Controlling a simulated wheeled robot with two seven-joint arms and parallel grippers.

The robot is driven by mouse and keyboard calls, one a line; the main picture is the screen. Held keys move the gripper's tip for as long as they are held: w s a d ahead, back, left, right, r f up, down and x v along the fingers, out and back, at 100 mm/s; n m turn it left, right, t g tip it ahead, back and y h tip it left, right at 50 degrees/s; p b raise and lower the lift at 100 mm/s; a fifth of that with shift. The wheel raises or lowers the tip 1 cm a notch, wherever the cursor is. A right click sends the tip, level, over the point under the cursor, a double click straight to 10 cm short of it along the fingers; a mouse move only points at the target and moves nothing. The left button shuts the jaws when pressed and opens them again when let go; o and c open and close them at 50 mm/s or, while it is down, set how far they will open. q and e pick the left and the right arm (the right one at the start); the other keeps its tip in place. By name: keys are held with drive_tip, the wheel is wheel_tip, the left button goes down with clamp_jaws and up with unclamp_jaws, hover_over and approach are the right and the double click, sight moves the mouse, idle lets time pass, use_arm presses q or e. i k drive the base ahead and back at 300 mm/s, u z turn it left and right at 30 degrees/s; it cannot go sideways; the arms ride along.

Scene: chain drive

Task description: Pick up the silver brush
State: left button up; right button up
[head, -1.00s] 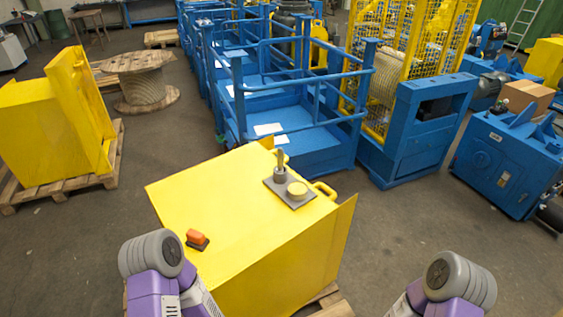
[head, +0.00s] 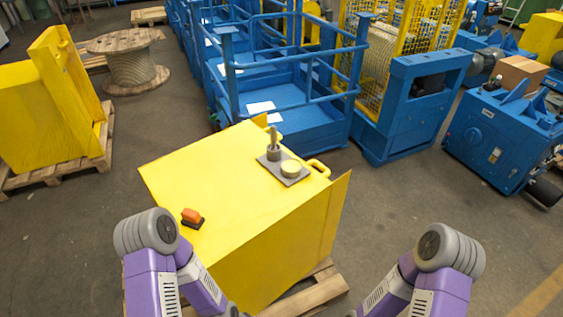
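A grey plate (head: 285,170) lies on the top of the yellow box (head: 225,185), towards its far right corner. A small grey cup (head: 273,152) stands on it with a thin upright greyish stick (head: 273,135) in it; this may be the silver brush, but it is too small to be sure. A round pale-yellow lidded thing (head: 291,168) sits beside the cup on the same plate.
A wooden cable spool (head: 128,62) stands back left. Bare floor lies to the right.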

sight(273, 128)
drive_tip(key=z, duration=1.8)
drive_tip(key=i, duration=3.9)
drive_tip(key=u, duration=3)
drive_tip(key=i, duration=1.9)
